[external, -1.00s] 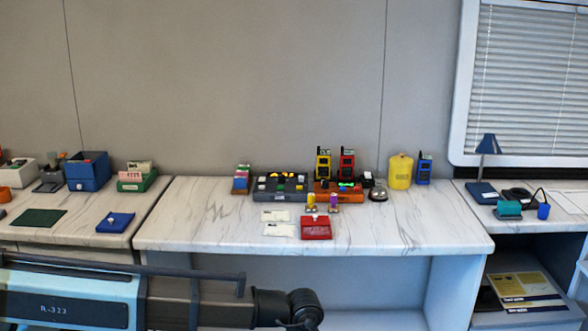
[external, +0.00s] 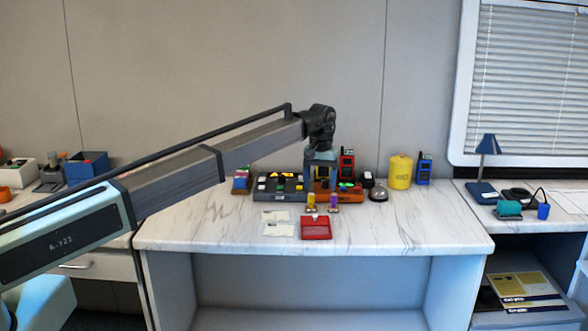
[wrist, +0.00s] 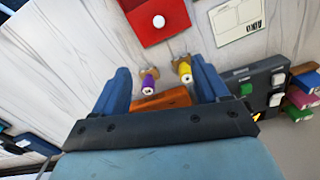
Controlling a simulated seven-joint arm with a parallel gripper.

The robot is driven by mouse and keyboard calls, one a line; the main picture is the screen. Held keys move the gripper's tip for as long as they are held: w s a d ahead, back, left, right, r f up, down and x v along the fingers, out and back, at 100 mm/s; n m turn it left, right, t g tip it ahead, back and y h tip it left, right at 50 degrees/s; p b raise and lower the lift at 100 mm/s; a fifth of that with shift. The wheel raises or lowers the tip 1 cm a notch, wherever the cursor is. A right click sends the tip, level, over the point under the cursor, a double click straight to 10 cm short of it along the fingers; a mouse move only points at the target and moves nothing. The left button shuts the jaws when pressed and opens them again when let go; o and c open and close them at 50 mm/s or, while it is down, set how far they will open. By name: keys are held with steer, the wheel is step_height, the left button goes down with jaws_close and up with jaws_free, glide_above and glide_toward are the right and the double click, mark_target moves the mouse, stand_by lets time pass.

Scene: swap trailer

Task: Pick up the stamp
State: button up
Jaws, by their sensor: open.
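Two small stamps stand close together on the white marbled counter. One has a yellow handle (external: 311,202) and the other a purple handle (external: 333,201). In the wrist view the purple-handled stamp (wrist: 148,84) is on the left and the yellow-handled stamp (wrist: 185,72) on the right, with brown bases. My gripper (external: 321,184) points down above and behind them, near the orange tray (external: 352,196). In the wrist view its blue fingers (wrist: 160,68) are spread wide, and both stamps show between them. Nothing is held.
A red case (external: 316,229) with a white button lies in front of the stamps, beside white cards (external: 277,216). A dark console (external: 280,195) stands left of the orange tray. Radios, a bell (external: 378,192) and a yellow canister (external: 400,172) stand right. The counter's front left is clear.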

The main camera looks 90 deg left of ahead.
step_height(320, 180, up, 3)
steer(key=n, duration=0.1)
glide_above(312, 195)
step_height(312, 195, down, 13)
steer(key=shift+f, duration=0.15)
steer(key=c, duration=1.1)
step_height(312, 195, up, 10)
steer(key=shift+r, duration=0.1)
steer(key=shift+c, duration=0.8)
